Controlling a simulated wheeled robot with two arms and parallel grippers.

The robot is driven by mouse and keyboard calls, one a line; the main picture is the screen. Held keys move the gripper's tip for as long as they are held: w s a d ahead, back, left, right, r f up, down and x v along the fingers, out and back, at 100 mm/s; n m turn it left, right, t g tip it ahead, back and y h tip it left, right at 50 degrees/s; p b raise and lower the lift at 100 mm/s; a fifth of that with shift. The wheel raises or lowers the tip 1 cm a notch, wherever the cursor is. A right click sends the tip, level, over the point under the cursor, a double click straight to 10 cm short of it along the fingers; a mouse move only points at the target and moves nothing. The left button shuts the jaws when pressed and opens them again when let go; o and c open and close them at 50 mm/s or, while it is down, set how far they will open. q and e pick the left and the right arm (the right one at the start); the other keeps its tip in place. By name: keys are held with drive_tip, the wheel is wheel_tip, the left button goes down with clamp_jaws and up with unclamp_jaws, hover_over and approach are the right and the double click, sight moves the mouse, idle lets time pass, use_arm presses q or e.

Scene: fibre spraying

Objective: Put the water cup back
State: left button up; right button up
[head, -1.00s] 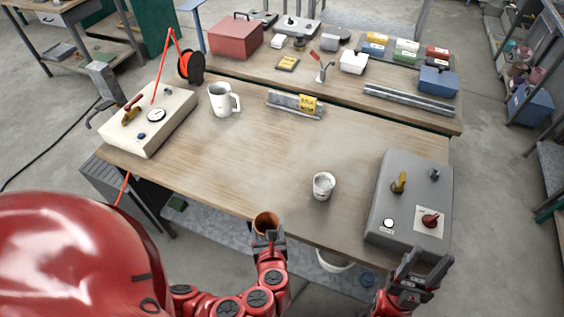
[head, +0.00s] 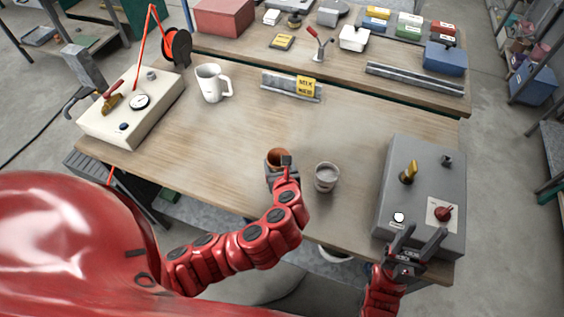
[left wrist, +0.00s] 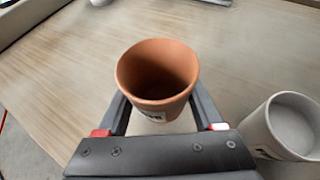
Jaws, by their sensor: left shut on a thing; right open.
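My left gripper (head: 282,166) is shut on a terracotta cup (head: 277,157) over the front part of the wooden table. In the left wrist view the cup (left wrist: 158,73) sits upright between the two fingers, its dark inside facing up, with part of a pale label showing. I cannot tell whether its base touches the table. A white cup (head: 327,178) with grey contents stands on the table just right of my left gripper; it also shows in the left wrist view (left wrist: 285,127). My right gripper (head: 413,250) is open and empty by the grey control box's front edge.
A grey control box (head: 422,193) stands on the right, a cream box (head: 133,110) with a dial on the left. A white jug (head: 211,84) stands behind, near a metal rail (head: 280,84) with a yellow label. The table's middle is clear.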

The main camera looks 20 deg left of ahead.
use_arm(q)
drive_tip(key=shift+w, duration=1)
drive_tip(key=shift+w+d+p, duration=0.1)
drive_tip(key=shift+w+p, duration=0.3)
drive_tip(key=shift+w, duration=0.15)
wheel_tip(320, 180, down, 3)
drive_tip(key=shift+f+p, duration=0.1)
drive_tip(key=shift+p, duration=0.5)
drive_tip(key=shift+f, duration=0.3)
drive_tip(key=shift+f, duration=0.15)
drive_tip(key=o, duration=1.5)
drive_tip(key=shift+c, duration=0.2)
